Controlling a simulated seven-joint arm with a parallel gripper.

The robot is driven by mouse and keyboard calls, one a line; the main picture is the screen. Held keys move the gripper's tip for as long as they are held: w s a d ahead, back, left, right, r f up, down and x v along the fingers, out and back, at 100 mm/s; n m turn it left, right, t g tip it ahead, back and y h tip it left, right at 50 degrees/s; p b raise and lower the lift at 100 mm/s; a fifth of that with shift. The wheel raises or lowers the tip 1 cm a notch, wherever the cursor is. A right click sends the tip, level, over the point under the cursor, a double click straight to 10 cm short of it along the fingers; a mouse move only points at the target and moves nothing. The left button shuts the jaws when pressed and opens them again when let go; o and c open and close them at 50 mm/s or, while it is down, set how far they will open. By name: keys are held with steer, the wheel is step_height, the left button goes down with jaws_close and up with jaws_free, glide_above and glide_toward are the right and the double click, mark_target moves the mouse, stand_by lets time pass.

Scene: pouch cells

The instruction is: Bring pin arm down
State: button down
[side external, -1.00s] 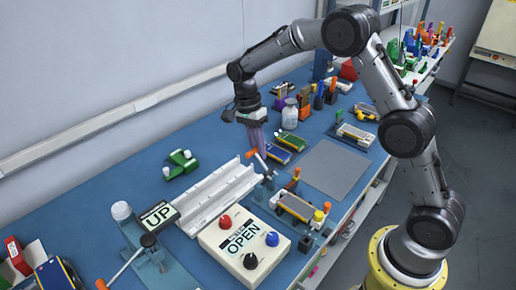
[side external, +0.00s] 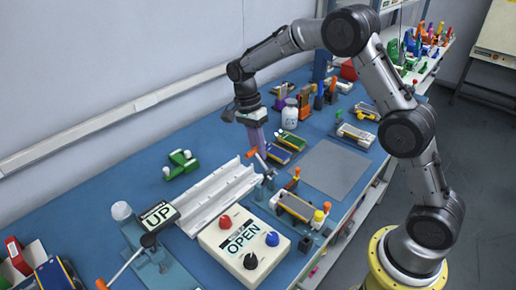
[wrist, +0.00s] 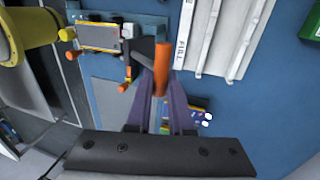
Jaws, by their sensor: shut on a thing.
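The pin arm shows as a lever with an orange handle (side external: 251,153) on a blue-grey fixture (side external: 267,183) beside the white rail. In the wrist view the orange handle (wrist: 161,70) stands between the purple fingers, with a dark rod running off to its upper left. My gripper (side external: 260,155) has its purple fingers pointing down at this handle. In the wrist view my gripper (wrist: 160,98) is shut on the handle. The exact contact at the fingertips is partly hidden.
A white rail (side external: 213,198) lies left of the fixture. A control box (side external: 243,243) reads OPEN, and a lever device with an UP sign (side external: 158,216) stands further left. Pouch cells (side external: 290,140) lie behind the gripper. A grey mat (side external: 325,170) is bare.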

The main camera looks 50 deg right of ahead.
steer(key=shift+r, duration=0.1)
steer(key=s+t, duration=0.6)
steer(key=shift+r, duration=0.35)
steer(key=shift+s+f, duration=0.5)
steer(key=shift+s, duration=0.45)
steer(key=shift+s+f, duration=0.55)
steer(key=shift+s, duration=0.35)
steer(key=shift+s+f, duration=0.5)
steer(key=shift+s, duration=0.45)
steer(key=c, duration=0.8)
jaws_free()
